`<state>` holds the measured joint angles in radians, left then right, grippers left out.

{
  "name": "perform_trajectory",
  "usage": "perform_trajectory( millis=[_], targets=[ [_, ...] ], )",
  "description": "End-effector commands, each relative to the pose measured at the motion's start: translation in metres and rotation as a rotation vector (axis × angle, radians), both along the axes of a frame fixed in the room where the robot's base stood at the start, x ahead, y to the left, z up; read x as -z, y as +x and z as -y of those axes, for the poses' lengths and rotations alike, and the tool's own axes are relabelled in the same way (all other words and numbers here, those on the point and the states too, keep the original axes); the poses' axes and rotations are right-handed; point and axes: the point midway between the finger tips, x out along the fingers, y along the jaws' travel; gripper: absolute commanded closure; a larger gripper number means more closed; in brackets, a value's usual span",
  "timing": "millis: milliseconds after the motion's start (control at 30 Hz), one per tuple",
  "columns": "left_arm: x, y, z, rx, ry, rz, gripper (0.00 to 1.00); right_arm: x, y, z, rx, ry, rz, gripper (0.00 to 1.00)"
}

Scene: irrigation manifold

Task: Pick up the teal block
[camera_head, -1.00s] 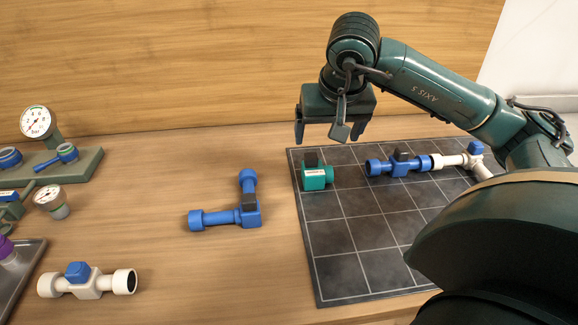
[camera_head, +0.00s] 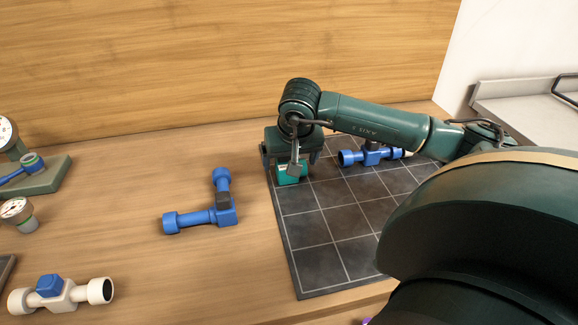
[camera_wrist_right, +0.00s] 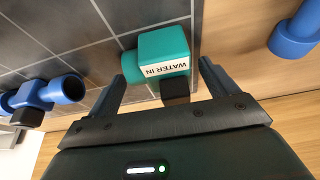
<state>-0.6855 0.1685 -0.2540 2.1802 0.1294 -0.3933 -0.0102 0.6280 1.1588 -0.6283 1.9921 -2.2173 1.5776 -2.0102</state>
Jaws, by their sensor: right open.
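The teal block (camera_head: 291,177) sits at the far left corner of the dark gridded mat (camera_head: 325,262), mostly hidden behind my right gripper in the head view. In the right wrist view the teal block (camera_wrist_right: 162,52) has a white "WATER IN" label, a round teal stub and a black part. My right gripper (camera_wrist_right: 162,80) is open, and its two fingers point toward the block, one on each side of it. The gripper also shows in the head view (camera_head: 293,170), lowered over the block. I cannot tell whether the fingers touch it. My left gripper is out of view.
A blue elbow fitting with a black valve (camera_head: 203,212) lies left of the mat. A blue valve piece (camera_head: 371,155) lies on the mat's back. The mat's front is clear.

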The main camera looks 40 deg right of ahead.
Motion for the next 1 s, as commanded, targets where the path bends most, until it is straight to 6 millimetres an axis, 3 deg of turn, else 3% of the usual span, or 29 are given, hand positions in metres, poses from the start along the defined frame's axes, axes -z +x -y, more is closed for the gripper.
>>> perform_trajectory(
  millis=[233,1000],
  targets=[
    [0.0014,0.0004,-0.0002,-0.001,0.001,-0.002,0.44,0.0016,0.0006,0.0002,0.0,0.001,0.0,0.15],
    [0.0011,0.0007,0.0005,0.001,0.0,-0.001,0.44,-0.0003,0.0011,0.0005,0.0,0.0,0.005,0.78]
  ],
)
